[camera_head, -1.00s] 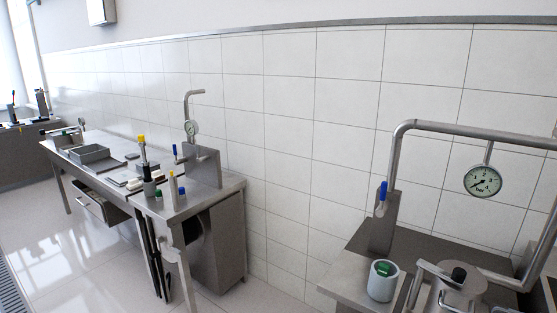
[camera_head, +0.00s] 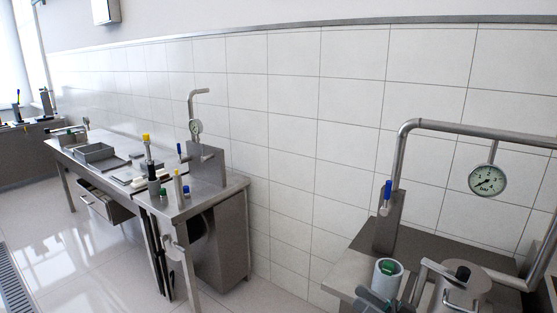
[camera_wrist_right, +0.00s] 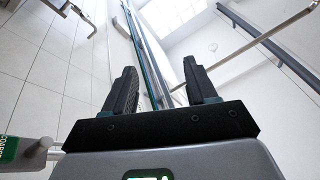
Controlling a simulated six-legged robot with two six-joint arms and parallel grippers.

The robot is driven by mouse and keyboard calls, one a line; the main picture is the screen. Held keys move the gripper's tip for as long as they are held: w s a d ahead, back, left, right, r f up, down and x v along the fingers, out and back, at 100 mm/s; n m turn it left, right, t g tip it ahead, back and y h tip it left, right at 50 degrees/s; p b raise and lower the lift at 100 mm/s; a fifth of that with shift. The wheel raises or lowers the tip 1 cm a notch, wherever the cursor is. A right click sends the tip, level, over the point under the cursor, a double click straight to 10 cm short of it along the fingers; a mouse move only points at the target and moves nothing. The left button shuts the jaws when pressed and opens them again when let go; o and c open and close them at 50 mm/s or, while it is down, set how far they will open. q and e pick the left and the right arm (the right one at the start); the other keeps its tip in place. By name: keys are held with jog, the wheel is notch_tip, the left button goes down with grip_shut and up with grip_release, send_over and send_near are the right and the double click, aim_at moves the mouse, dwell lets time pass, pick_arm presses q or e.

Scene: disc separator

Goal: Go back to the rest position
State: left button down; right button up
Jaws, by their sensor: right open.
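My right gripper (camera_wrist_right: 160,78) is open and empty in the right wrist view, its two dark fingers spread apart and pointing up toward the wall and ceiling. In the head view, a grey-teal part of my right gripper (camera_head: 374,301) shows at the bottom edge, in front of a light grey cup with a green inside (camera_head: 387,279). It hides the lower part of the cup; I cannot tell whether they touch. My left gripper is not in view.
A steel bench (camera_head: 345,271) at right carries a pipe (camera_head: 470,129) with a pressure gauge (camera_head: 488,180), a blue-handled valve (camera_head: 387,193) and a lidded vessel (camera_head: 463,278). A long steel table (camera_head: 215,195) with tools stands at left. Open floor (camera_head: 90,262) lies in front of it.

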jog(key=s+a+f+m+h, duration=0.3)
jog(key=a+f+m+h, duration=0.65)
jog(key=a+f, duration=0.55)
jog(key=s+d+f+g+h, duration=0.1)
jog(key=s+f+g, duration=0.4)
jog(key=s, duration=0.8)
jog(key=s+d+f+g+h, duration=0.2)
jog(key=s+f+g+h, duration=0.2)
jog(key=s+f, duration=0.7)
jog(key=s+g, duration=0.1)
jog(key=g, duration=0.1)
jog(key=shift+s+g, duration=0.3)
jog(key=shift+s, duration=0.05)
jog(key=shift+c, duration=1.4)
